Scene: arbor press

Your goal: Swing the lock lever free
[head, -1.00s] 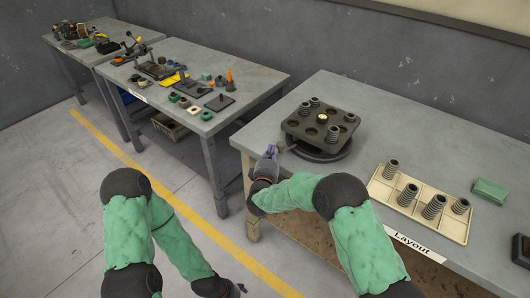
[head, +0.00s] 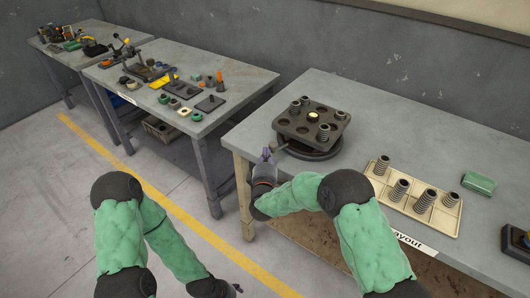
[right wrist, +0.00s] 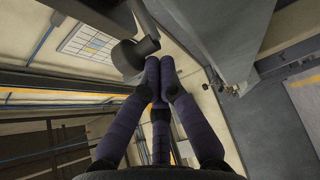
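A dark square plate with round pockets (head: 290,127) sits on a round black base (head: 313,153) near the left edge of the right table. A short dark lever (head: 282,148) sticks out from the base's left side. My right gripper (head: 267,153) is just left of the lever's end. In the right wrist view a dark lever with a thick round end (right wrist: 128,57) is close beside the fingertips (right wrist: 160,62), which are drawn together. Nothing shows between them. Contact with the lever is unclear. My left gripper (head: 237,288) is low at the bottom edge, away from the tables, its fingers too small to read.
Several springs stand in the plate. A cream tray (head: 446,228) with several springs lies to its right, near the "Layout" label. A green box (head: 479,184) is behind the tray. Another table (head: 230,73) with small parts stands left, across a gap.

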